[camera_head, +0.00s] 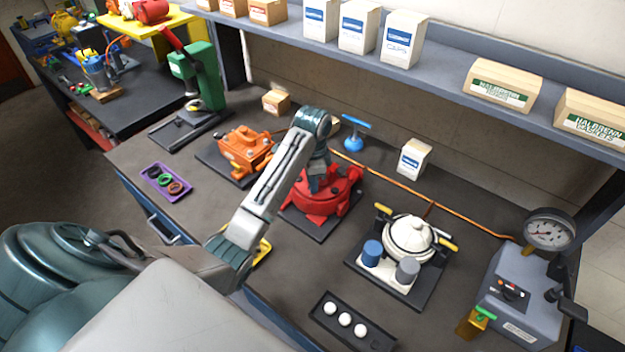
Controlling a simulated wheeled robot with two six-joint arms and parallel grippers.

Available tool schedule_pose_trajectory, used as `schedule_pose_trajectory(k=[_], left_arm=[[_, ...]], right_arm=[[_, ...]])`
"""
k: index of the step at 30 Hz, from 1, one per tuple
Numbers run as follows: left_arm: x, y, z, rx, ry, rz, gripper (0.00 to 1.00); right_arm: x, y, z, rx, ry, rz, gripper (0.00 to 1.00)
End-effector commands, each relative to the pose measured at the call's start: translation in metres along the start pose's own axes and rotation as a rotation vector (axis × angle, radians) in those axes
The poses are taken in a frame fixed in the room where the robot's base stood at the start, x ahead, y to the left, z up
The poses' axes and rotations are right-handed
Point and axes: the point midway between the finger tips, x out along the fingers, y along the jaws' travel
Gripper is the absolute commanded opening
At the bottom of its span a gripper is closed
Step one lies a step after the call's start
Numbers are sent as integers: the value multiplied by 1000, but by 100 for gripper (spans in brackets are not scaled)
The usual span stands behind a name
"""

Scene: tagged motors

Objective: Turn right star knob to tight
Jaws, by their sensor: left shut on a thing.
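A red motor (338,194) stands on a dark base plate in the middle of the bench. My left gripper (318,186) reaches over it from above, pointing down, and is shut on a part at the top of the red motor. The gripper and arm cover that part, so I cannot make out a star knob's shape or how far it is turned. An orange motor (246,150) stands to the left and a white motor (409,236) with yellow-handled clamps to the right. My right gripper is not in view.
A purple tray (154,172) with rings lies at the left. A black tray (375,343) with white balls lies at the front. A grey gauge box (520,300) stands at the right. A blue T-handle tool (354,138) and a small carton (414,158) stand behind.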

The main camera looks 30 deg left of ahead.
Motion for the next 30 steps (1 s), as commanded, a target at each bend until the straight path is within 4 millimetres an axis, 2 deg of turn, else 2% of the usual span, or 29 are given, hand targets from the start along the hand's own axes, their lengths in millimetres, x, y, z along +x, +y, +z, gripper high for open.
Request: schedule_pose_trajectory(k=[6,15,30], left_arm=[[-5,-3,-2,182,6,-13,2],[-6,-3,-2,358,5,-15,2],[-7,-3,-2,437,5,-17,2]], right_arm=[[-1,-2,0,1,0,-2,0],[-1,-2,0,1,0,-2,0],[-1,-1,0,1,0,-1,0]])
